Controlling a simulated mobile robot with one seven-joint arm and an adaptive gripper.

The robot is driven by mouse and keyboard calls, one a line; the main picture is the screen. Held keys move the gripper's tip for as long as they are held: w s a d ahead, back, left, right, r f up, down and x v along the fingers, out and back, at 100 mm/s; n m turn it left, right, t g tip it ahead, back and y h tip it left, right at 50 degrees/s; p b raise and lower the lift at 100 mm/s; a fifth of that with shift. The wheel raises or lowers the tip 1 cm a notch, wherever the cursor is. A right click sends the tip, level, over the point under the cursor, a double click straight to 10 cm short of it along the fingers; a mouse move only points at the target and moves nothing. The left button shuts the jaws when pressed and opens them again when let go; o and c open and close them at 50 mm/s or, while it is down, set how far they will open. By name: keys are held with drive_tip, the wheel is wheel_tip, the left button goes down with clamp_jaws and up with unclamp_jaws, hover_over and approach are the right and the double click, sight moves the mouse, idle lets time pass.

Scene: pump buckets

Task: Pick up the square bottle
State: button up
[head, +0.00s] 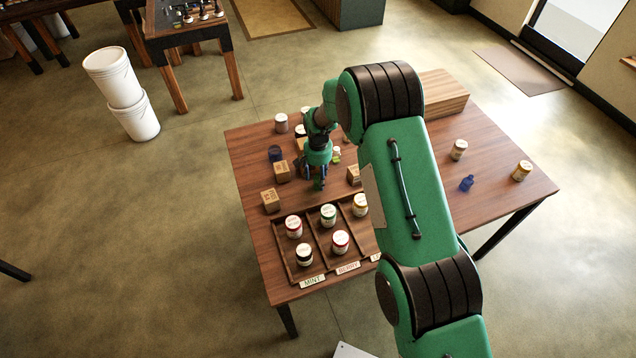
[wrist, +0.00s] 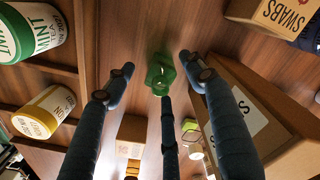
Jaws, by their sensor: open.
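A small translucent green bottle (wrist: 160,74) stands on the table in the wrist view, seen from above between and just beyond my fingertips. Its outline is uneven from here, and I cannot tell whether it is square. My gripper (wrist: 156,80) is open, with its dark blue fingers spread around the bottle and not visibly touching it. A blue bottle (head: 467,184) stands apart on the right side of the table.
A carton (wrist: 238,108) stands close beside my right finger, with a swabs box (wrist: 270,14) farther off. Small boxes (head: 270,200) stand left of my gripper. A divided wooden tray (head: 318,240) with several jars is at the front. A wooden block (head: 443,94) is at the back.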

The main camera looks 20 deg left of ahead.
drive_tip(key=c, duration=1.2)
drive_tip(key=shift+r, duration=0.15)
drive_tip(key=shift+r, duration=4.9)
